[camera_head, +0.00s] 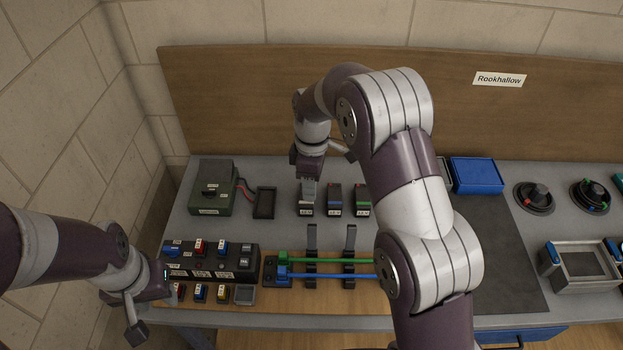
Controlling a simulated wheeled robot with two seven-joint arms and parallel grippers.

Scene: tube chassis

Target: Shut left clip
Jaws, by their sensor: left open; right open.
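The left clip (311,240) is a dark strap standing upright behind the green tube (330,261) and the blue tube (330,275); it looks open. A similar right clip (349,240) stands beside it, also upright. Both tubes run right from a small coloured connector block (277,268) and pass behind my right arm. My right gripper (308,192) is open, pointing down just above the leftmost of three small labelled blocks (305,209), behind the clips. My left gripper (163,287) is open, at the left end of the black switch block, apart from the clips; its fingertips are hard to make out.
The black switch block (212,262) sits left of the clips. A green box (212,190) with a cable to a black holder stands behind it. A blue tray (477,174), round knobs (535,196) and a grey frame (581,266) lie right. My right arm hides the bench's middle.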

